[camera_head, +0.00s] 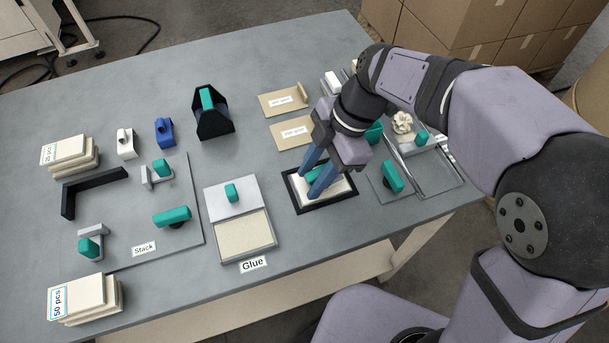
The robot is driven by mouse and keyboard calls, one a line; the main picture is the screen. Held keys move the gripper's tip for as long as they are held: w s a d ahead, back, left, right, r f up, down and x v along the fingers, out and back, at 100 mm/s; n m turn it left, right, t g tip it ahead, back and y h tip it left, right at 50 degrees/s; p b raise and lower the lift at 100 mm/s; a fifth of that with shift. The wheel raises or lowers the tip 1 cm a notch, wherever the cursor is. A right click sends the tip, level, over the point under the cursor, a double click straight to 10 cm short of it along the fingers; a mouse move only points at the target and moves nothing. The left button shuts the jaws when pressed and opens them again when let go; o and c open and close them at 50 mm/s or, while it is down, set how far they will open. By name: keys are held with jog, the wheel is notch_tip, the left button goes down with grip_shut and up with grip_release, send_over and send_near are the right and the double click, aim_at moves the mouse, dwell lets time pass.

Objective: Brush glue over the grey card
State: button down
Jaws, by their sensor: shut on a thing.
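My gripper (316,188) is low over a black-rimmed tray (316,209) near the table's front edge. Its blue fingers are shut on a teal-handled tool (315,172), mostly hidden between them; I cannot tell whether it is a brush. A pale cream pad (340,188) lies in the tray, and I cannot tell whether the tool touches it. Left of it, above the "Glue" label (253,264), is a tray with a beige surface (244,236) and a light grey plate (231,200) with a teal knob. I cannot pick out the grey card for certain.
A grey "Stack" board (125,215) with teal-handled parts lies left. Cream card piles (72,155) (85,300) stand at the left edge. A black holder (209,115) stands behind. Teal-handled parts and a clear tray (430,175) crowd the right, under my arm.

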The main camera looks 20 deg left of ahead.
jog(key=shift+w+d+f, duration=0.15)
jog(key=shift+w+d, duration=0.15)
jog(key=shift+d, duration=0.15)
jog(key=shift+w+d, duration=0.1)
jog(key=shift+w, duration=0.05)
jog(key=shift+w+d, duration=1.1)
jog(key=shift+w, duration=0.1)
jog(key=shift+s+a+r, duration=0.1)
jog(key=shift+r, duration=0.15)
jog(key=shift+s+a, duration=0.1)
jog(key=shift+s+a, duration=1.2)
jog(key=shift+s+a+f+b, duration=0.15)
jog(key=shift+s+a+b, duration=0.2)
jog(key=shift+s+a, duration=0.9)
